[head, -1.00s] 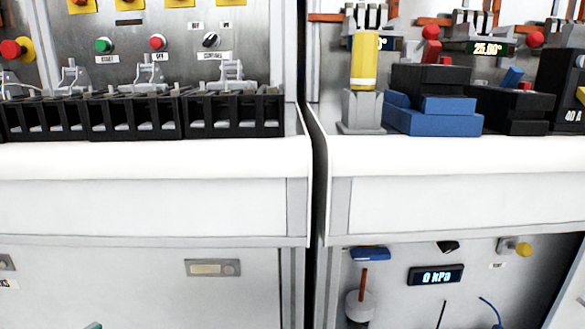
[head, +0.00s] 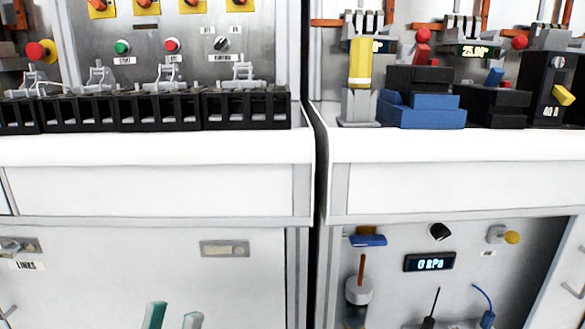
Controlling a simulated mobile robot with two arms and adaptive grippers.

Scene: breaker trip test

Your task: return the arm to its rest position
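My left gripper (head: 174,310) shows only as two fingertips at the bottom edge of the head view, one teal and one pale grey. There is a gap between the tips and nothing shows in it, so it looks open and empty. The tips appear in front of the white cabinet front (head: 110,270), apart from the breakers and switches above. The rest of the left arm is below the picture. My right gripper is not in view.
A row of black breaker blocks (head: 160,112) stands on the left white counter. A yellow cylinder (head: 360,62) and blue block (head: 422,114) stand on the right one. A dark gap (head: 320,200) separates the cabinets. A display (head: 429,262) reads 0 kPa.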

